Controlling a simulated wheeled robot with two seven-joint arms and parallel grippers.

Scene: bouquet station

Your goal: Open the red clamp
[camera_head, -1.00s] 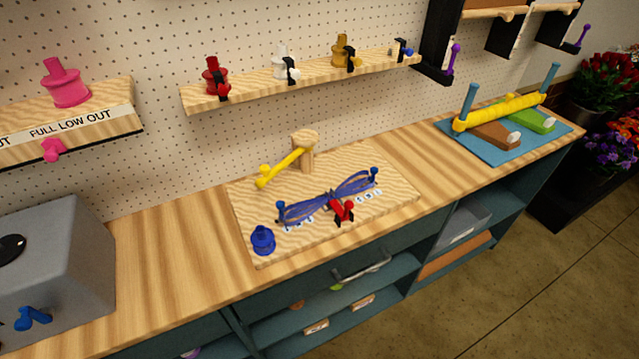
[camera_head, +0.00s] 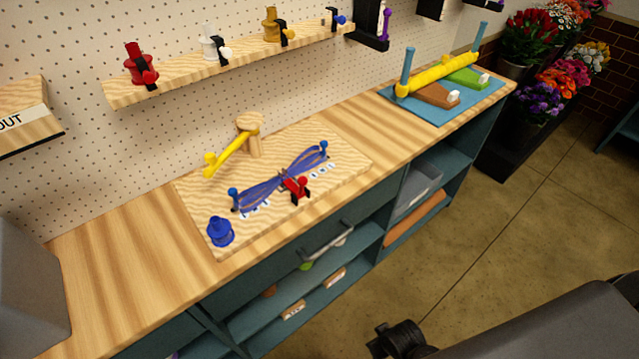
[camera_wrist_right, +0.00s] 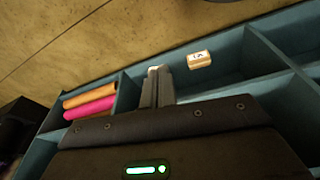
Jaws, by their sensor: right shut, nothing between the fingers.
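The red clamp (camera_head: 297,188) sits at the front middle of a wooden board (camera_head: 345,172) on the counter, beside a blue ribbon bow (camera_head: 262,192) looped between two blue pegs. Whether its jaws are open cannot be told at this size. My right gripper (camera_wrist_right: 157,72) is shut and empty in the right wrist view, over the shelves below the counter. In the head view a dark part of my right arm shows at the lower right, well away from the clamp. My left gripper is not in view.
A blue spool (camera_head: 220,232) stands at the board's front left corner. A wooden post with a yellow arm (camera_head: 231,150) rises behind the bow. A drawer handle (camera_head: 328,242) juts out below the counter edge. Bare counter (camera_head: 135,245) lies left of the board.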

